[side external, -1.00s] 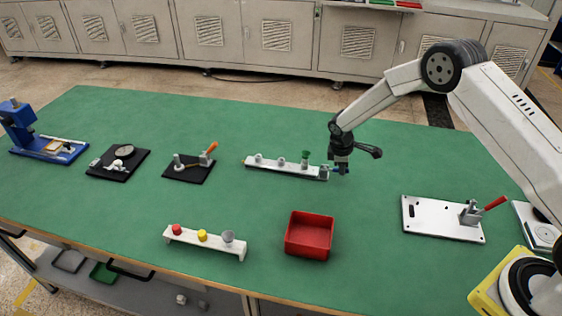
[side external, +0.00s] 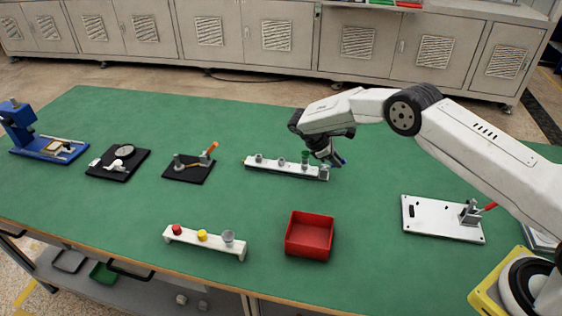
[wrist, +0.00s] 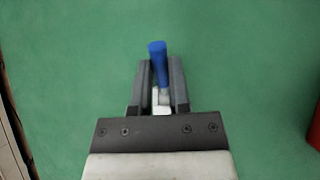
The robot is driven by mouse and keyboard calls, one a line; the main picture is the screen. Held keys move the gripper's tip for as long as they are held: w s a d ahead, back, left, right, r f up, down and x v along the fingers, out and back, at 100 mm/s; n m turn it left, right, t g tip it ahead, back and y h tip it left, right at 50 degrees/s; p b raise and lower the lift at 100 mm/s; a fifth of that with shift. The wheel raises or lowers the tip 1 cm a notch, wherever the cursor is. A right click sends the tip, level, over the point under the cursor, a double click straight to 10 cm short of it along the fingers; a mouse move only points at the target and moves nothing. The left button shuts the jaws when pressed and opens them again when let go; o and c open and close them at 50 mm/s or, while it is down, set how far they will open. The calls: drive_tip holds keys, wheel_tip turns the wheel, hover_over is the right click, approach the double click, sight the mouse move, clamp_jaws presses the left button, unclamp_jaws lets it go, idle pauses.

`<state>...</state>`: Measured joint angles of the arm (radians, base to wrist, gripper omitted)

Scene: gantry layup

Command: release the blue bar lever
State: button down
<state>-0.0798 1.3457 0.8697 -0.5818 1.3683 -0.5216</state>
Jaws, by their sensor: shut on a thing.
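The blue bar lever (side external: 342,161) is at the right end of a white bar fixture (side external: 262,167) in the side external view. In the wrist view its blue handle (wrist: 157,52) sticks out between the two dark fingers, with a pale metal part (wrist: 161,97) behind it. My gripper (side external: 335,159) is tilted over the right end of the fixture and is shut on the lever; the fingers (wrist: 161,75) flank it in the wrist view. The lever's pivot is too small to make out.
A red bin (side external: 309,236) and a white rack (side external: 204,242) are nearer the front. A plate with a red-handled clamp (side external: 442,219) lies right. Green table between them is clear.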

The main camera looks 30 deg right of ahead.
drive_tip(key=shift+w+a+r+g+h, duration=0.15)
drive_tip(key=shift+w+a+g+h, duration=0.05)
drive_tip(key=shift+g+h, duration=0.2)
idle(0.4)
drive_tip(key=c, duration=0.6)
unclamp_jaws()
drive_tip(key=shift+v, duration=3.85)
